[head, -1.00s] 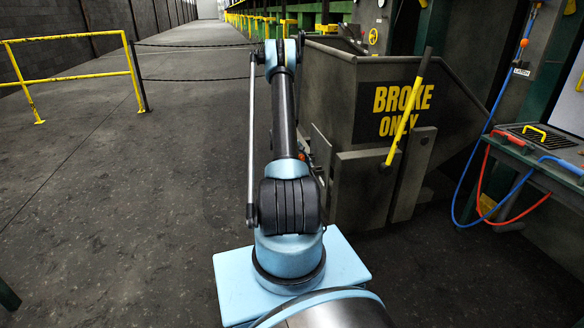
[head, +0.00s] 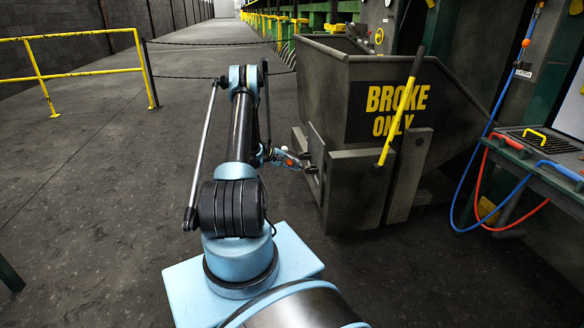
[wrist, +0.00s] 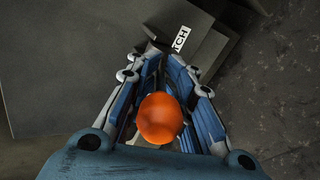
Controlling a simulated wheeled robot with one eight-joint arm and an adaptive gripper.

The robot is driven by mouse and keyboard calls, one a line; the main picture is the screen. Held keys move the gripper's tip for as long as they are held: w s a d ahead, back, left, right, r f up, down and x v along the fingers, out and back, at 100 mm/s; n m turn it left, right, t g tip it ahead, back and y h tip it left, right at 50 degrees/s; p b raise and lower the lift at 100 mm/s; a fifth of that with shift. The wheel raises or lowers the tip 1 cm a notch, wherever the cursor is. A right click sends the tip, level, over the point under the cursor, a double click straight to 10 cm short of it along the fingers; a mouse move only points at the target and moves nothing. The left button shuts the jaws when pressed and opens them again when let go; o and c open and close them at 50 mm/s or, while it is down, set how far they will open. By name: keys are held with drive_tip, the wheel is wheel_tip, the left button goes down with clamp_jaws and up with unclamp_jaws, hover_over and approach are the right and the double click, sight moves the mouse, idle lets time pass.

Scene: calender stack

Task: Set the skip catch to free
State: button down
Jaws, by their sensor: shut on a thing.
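The dark grey skip (head: 425,75), lettered BROKE ONLY, stands right of my arm. Its catch has an orange ball knob (wrist: 161,118), which sits between my gripper's blue fingers in the wrist view. My gripper (wrist: 168,70) is shut on the catch. In the head view my gripper (head: 302,165) is small, at the skip's near left corner by an upright plate, with a bit of orange showing. A white label (wrist: 181,38) beyond the fingertips ends in "CH"; the rest is hidden. The catch's setting cannot be read.
A yellow and black lever (head: 402,110) leans on the skip's front. At right is a bench (head: 540,160) with red and blue hoses. A yellow rail (head: 85,75) and chains stand at the back left. The floor (head: 90,190) to the left is clear.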

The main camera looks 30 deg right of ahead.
drive_tip(key=shift+s+a+f, duration=0.1)
drive_tip(key=shift+s+a, duration=0.05)
drive_tip(key=shift+a, duration=0.15)
drive_tip(key=c, duration=1.6)
unclamp_jaws()
drive_tip(key=shift+c, duration=0.2)
drive_tip(key=shift+r, duration=0.2)
drive_tip(key=v, duration=1.1)
drive_tip(key=shift+w+a, duration=0.2)
drive_tip(key=shift+a, duration=0.2)
